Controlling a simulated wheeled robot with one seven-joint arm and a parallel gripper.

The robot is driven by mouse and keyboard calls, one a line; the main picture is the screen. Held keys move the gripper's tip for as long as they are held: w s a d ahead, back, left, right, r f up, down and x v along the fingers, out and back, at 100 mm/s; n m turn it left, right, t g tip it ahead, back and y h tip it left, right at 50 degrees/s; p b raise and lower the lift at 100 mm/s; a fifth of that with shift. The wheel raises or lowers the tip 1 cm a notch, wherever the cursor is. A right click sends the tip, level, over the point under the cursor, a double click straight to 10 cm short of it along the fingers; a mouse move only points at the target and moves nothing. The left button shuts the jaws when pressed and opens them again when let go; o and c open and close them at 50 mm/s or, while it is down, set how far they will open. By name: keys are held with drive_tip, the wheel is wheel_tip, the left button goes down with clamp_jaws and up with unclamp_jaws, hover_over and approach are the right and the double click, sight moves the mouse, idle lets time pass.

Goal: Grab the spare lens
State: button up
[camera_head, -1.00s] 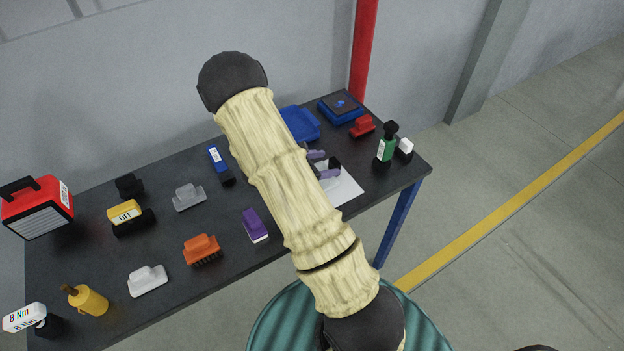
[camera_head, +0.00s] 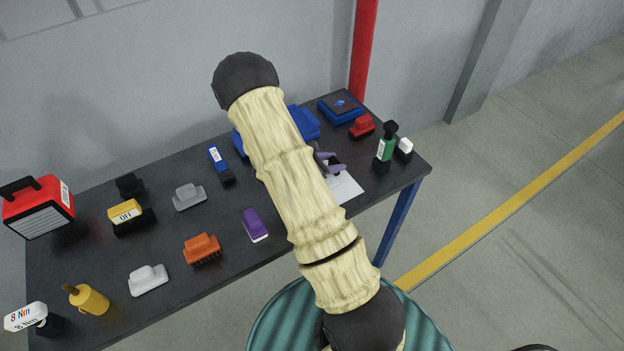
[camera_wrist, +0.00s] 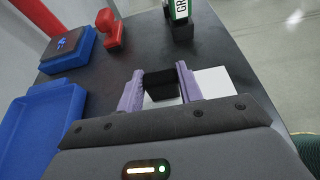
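My gripper (camera_wrist: 160,80) has two purple fingers, spread apart on either side of a small black block (camera_wrist: 162,86). The block sits over a white sheet (camera_wrist: 217,82) on the dark table. A little white shows between the left finger and the block's lower part, so I see no firm hold. In the head view my gripper (camera_head: 331,162) is partly behind my arm, with the black block (camera_head: 335,160) at its fingers. No label marks the spare lens; I cannot tell whether this block is it.
A red stamp-shaped item (camera_head: 362,126), a blue box (camera_head: 341,108) and a blue tray (camera_wrist: 35,130) lie beyond. Several other items fill the table's left.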

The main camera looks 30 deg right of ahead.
drive_tip(key=shift+c, duration=0.9)
drive_tip(key=shift+r, duration=0.1)
wheel_tip(320, 180, up, 10)
drive_tip(key=shift+f, duration=0.1)
